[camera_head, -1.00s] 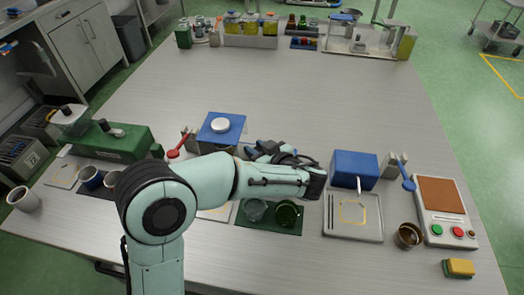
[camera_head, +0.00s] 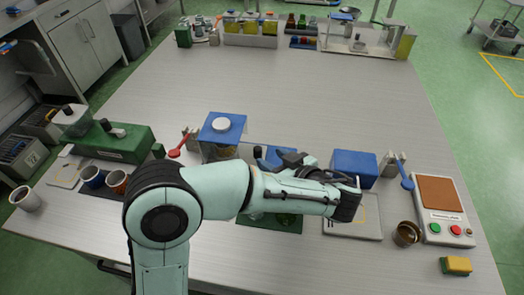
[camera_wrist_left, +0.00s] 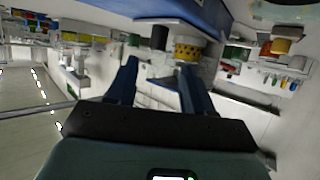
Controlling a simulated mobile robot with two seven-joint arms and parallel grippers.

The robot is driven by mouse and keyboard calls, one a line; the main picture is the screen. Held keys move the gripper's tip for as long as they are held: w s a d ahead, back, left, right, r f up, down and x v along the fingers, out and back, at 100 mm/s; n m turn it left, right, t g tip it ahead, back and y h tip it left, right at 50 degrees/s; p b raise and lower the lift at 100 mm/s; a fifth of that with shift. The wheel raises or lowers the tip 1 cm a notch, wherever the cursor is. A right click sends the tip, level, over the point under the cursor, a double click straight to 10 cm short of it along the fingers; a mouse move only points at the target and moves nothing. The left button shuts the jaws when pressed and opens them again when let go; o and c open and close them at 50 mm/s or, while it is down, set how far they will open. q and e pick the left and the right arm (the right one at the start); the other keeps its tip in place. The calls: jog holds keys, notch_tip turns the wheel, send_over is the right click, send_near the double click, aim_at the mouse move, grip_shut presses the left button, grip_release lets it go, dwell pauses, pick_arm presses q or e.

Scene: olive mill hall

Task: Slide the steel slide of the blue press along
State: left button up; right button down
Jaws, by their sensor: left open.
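The blue press (camera_head: 221,128) with a white round knob on top stands left of centre in the head view. Something yellowish shows beneath its blue top. My left gripper (camera_head: 266,157) is just right of the press, pointing back towards it, open and apparently empty. In the left wrist view the open blue fingers (camera_wrist_left: 160,84) face a black knob (camera_wrist_left: 160,38) and a yellow perforated cylinder (camera_wrist_left: 187,49) under a blue overhang. I cannot make out the steel slide clearly; whether the black knob belongs to it I cannot tell. My right gripper is not in view.
A blue box (camera_head: 355,167) with a tray stands to the right, near a control box (camera_head: 440,209) and a metal cup (camera_head: 406,235). A green machine (camera_head: 112,143) is at the left. A dark green mat (camera_head: 262,224) lies under my forearm.

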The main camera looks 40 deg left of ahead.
pick_arm(q)
jog(key=v, duration=0.4)
jog(key=shift+d+r, duration=0.1)
jog(key=shift+d, duration=0.05)
jog(key=shift+s, duration=0.1)
dwell(0.3)
